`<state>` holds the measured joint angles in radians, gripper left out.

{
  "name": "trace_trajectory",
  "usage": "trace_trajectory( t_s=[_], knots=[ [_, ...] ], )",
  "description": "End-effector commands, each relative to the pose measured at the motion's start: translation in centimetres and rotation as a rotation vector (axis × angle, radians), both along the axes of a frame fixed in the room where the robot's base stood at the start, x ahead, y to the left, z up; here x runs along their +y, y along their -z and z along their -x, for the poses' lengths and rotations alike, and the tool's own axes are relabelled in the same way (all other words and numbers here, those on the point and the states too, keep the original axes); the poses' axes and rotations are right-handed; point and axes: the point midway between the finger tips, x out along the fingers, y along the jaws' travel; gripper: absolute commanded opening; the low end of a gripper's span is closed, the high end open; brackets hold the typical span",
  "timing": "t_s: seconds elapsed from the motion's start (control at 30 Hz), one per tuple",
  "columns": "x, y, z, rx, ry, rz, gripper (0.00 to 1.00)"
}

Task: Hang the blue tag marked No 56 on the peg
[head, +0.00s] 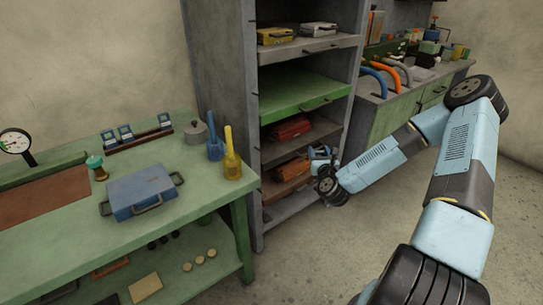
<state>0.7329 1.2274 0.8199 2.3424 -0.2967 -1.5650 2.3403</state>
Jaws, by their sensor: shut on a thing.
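My gripper (319,154) is at the lower right opening of the grey cabinet, close to the orange-brown case. It is small and partly hidden by my own wrist. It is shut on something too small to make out. Blue pieces with pale faces stand in a row on a dark strip (138,141) at the back of the green table, with a gap before the right one (165,121). Their markings cannot be read, and I cannot tell whether any is the No 56 tag. I cannot pick out the peg.
The grey cabinet (225,70) holds a red case (290,129) above the orange-brown case (292,169). The green table (75,246) carries a blue case (140,192), a yellow bottle (232,162) and a gauge (15,142). A green workbench (381,133) stands right. The floor between is clear.

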Motion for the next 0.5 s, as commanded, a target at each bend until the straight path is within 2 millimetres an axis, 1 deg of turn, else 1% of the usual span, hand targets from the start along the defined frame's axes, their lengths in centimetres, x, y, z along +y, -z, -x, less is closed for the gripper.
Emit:
trace_trajectory(
  t_s=[0.03, 0.13, 0.2, 0.27, 0.37, 0.47, 0.5],
  knots=[
    [-0.7, 0.0, 0.0, 0.000, 0.010, 0.001, 0.25],
    [-1.4, 0.0, 0.0, -0.001, 0.022, 0.001, 0.25],
    [-1.6, 0.0, -0.1, 0.001, 0.022, 0.001, 0.25],
    [-1.2, 0.1, -0.2, 0.009, 0.010, 0.000, 0.25],
    [0.8, 0.5, -0.6, 0.038, -0.049, -0.001, 0.25],
    [4.4, 1.0, -1.0, 0.083, -0.152, 0.000, 0.25],
    [6.0, 1.2, -1.0, 0.103, -0.200, 0.003, 0.25]
  ],
)
